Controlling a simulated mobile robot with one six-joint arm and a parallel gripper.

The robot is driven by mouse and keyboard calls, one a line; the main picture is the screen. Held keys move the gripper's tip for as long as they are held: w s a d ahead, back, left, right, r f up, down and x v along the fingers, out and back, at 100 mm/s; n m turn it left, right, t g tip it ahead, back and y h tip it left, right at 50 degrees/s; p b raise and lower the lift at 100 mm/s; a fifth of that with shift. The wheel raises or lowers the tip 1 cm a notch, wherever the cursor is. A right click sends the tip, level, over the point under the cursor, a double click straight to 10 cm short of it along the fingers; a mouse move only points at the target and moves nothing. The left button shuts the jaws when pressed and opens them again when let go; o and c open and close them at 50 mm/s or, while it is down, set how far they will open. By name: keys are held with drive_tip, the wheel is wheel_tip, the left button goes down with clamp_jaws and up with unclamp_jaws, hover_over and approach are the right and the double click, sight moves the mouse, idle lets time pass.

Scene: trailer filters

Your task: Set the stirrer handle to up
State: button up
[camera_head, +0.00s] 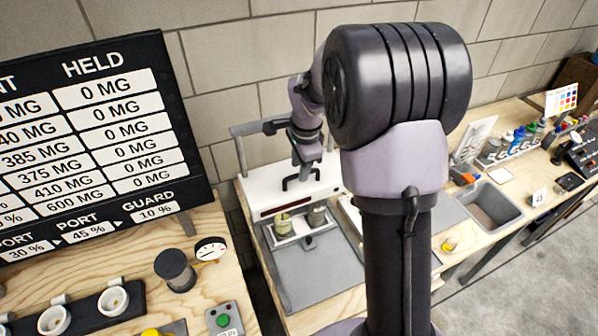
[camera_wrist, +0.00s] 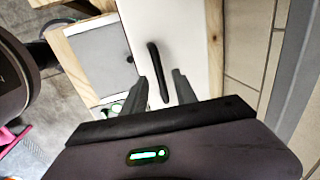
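The stirrer is a white box-shaped unit (camera_head: 264,193) against the back wall in the head view. Its black bar handle (camera_head: 287,184) sticks out from the white body, just below my gripper (camera_head: 306,155). In the wrist view the dark handle (camera_wrist: 158,72) stands out against the white surface. The near end of the handle appears between the fingertips of my gripper (camera_wrist: 163,80), with a gap on each side. The fingers are apart and hold nothing. I cannot tell how deep the handle sits between them.
Two small jars (camera_head: 283,226) stand in a tray at the stirrer's front. A grey mat (camera_head: 315,272) lies before it. A metal rail (camera_head: 240,158) rises at its left. A sink (camera_head: 490,207) lies to the right. A black board (camera_head: 80,140) stands at the left.

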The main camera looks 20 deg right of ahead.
drive_tip(key=shift+w+f, duration=0.15)
drive_tip(key=shift+f, duration=0.6)
clamp_jaws()
drive_tip(key=shift+r, duration=0.15)
idle(0.8)
